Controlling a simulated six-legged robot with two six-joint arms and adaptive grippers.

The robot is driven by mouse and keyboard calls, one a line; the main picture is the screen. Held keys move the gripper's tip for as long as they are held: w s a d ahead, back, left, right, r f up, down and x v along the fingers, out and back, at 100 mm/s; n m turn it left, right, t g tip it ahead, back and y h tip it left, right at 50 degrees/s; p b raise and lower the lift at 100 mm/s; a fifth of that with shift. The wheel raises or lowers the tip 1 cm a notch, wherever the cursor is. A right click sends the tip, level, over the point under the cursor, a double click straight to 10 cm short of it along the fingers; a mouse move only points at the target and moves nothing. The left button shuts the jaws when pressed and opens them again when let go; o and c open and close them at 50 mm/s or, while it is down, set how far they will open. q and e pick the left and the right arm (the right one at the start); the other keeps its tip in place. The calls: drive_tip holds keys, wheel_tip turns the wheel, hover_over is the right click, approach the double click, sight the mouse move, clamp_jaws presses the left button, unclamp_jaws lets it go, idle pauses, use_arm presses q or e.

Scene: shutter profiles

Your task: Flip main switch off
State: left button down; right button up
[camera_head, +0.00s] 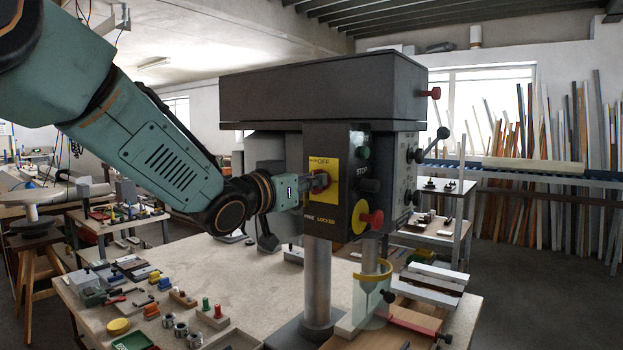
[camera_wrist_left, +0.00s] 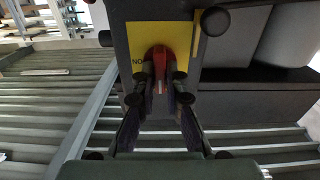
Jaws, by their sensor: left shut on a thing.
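The main switch (camera_head: 323,179) is a red knob on a yellow plate (camera_head: 329,163) marked "OFF", on the front of the dark drill press. My left gripper (camera_head: 314,184) reaches it from the left. In the left wrist view, the red knob (camera_wrist_left: 160,56) sits in the yellow plate (camera_wrist_left: 138,36), with letters at its left. My left gripper's fingers (camera_wrist_left: 160,82) are shut on the knob from both sides and hide part of it. The knob's exact turned position is hard to tell. My right gripper is not in view.
A red mushroom button (camera_head: 372,219) on a yellow ring sits below right of the switch, with a "STOP" label and dark buttons above. The press column (camera_head: 317,280) rises from a bench (camera_head: 215,262) holding several small blocks and parts.

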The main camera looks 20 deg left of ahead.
use_arm(q)
drive_tip(key=c, duration=1.4)
unclamp_jaws()
drive_tip(key=v, duration=0.7)
drive_tip(key=shift+s, duration=0.25)
drive_tip(key=shift+w, duration=0.1)
drive_tip(key=shift+f, duration=0.1)
